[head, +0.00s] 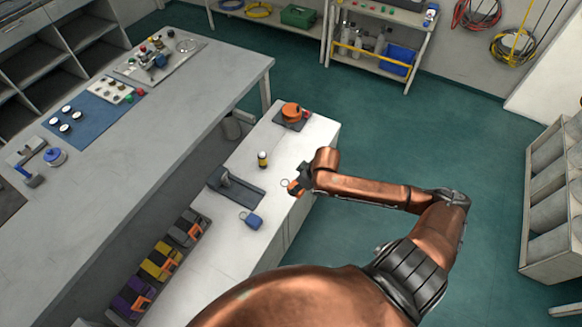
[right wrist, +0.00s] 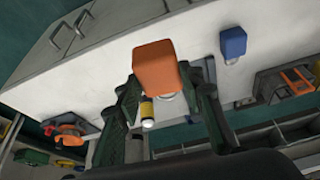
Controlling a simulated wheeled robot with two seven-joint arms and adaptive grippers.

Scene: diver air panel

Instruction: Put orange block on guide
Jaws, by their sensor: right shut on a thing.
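The orange block (right wrist: 156,66) with a ring is held between the fingers of my right gripper (right wrist: 160,105). In the head view the orange block (head: 293,188) is partly hidden by my right gripper (head: 301,180), above or near the right edge of the white counter. A dark grey tray with a raised bar, which looks like the guide (head: 252,196), lies on the counter to the left of the gripper, apart from the block. I cannot tell the exact height of the block. My left gripper is not in view.
A blue block (head: 254,221) with a ring lies in front of the guide; it also shows in the right wrist view (right wrist: 233,42). A small yellow-and-black cylinder (head: 262,159) stands behind the guide. An orange reel (head: 291,112) sits at the counter's far end.

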